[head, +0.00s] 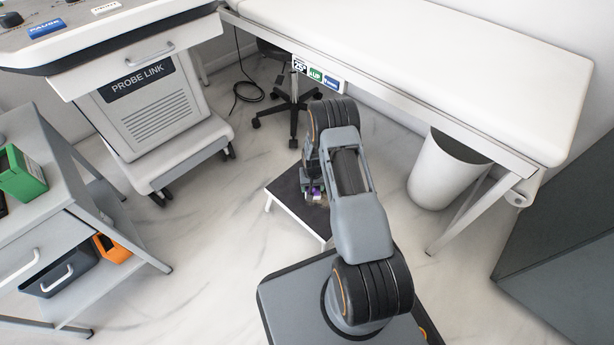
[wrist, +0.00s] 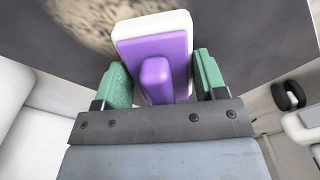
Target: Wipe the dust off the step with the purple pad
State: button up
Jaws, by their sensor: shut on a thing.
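The purple pad (wrist: 177,50) has a white layer under its purple back and a raised purple grip. My gripper (wrist: 158,84) is shut on this grip, with a green finger on each side, in the wrist view. The step (head: 286,187) is a low stool with a dark top and white legs, on the floor in the middle of the head view. A tan, speckled dust patch (wrist: 88,22) lies on the dark top beyond the pad. In the head view my arm hides part of the step, and the pad shows only as a small purple spot (head: 316,192). I cannot tell whether the pad touches the step.
An examination couch (head: 440,65) stands behind the step, with a white bin (head: 437,175) under it at right. A wheeled chair base (head: 291,106) is behind the step. A cart (head: 150,105) and a shelf trolley (head: 45,170) stand at left. Floor left of the step is clear.

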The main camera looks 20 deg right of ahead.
notch_tip(320, 180, up, 2)
jog(key=shift+r, duration=0.1)
jog(key=shift+r+p, duration=2)
jog(key=shift+r, duration=0.65)
